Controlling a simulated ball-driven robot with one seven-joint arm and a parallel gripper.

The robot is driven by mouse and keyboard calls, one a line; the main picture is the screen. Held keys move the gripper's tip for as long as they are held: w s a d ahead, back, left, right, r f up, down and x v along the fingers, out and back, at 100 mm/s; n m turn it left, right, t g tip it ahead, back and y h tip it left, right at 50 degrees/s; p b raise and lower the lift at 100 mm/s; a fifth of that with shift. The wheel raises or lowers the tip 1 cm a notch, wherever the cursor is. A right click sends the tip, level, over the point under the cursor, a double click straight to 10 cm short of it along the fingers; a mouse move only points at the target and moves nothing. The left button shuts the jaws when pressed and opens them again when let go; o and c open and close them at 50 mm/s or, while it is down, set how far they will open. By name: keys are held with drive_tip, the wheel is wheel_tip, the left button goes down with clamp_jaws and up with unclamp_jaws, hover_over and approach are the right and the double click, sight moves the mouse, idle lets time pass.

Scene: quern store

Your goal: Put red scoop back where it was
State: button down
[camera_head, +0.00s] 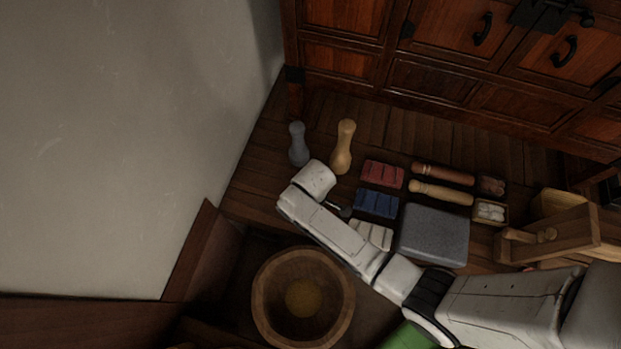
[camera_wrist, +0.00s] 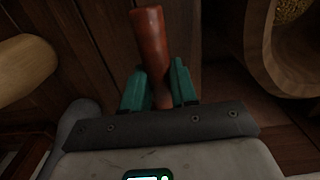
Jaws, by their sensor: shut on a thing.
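The red scoop (camera_wrist: 150,40) shows in the wrist view as a red-brown rounded handle standing between the teal fingers of my gripper (camera_wrist: 158,88). My gripper is shut on it. The scoop's bowl end cannot be made out. In the head view my arm reaches up and left across the floor; its fingers and the red scoop are not clearly visible there. The large round wooden bowl (camera_head: 262,305), with yellowish grain at its bottom, stands below my arm's far end. It also shows at the top right of the wrist view (camera_wrist: 260,50), apart from the scoop.
Grey (camera_head: 298,146) and tan (camera_head: 343,150) pestle-shaped pieces stand near the wall. Red (camera_head: 382,174), blue (camera_head: 376,203) and cream blocks, a grey slab (camera_head: 433,236), two rolling pins (camera_head: 440,192) and small boxes crowd the right. A wooden crate (camera_head: 570,228) stands far right; a cabinet is behind.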

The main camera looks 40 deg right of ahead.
drive_tip(key=shift+w+d+f+b, duration=0.15)
drive_tip(key=shift+w+f+b, duration=0.15)
drive_tip(key=shift+w+f, duration=0.55)
drive_tip(key=shift+s+f+b, duration=0.1)
drive_tip(key=shift+f+b, duration=0.35)
drive_tip(key=shift+f, duration=1.15)
drive_tip(key=c, duration=0.9)
unclamp_jaws()
drive_tip(key=shift+f, duration=0.1)
wheel_tip(320, 180, up, 12)
drive_tip(key=p, duration=0.3)
drive_tip(key=shift+s, duration=0.15)
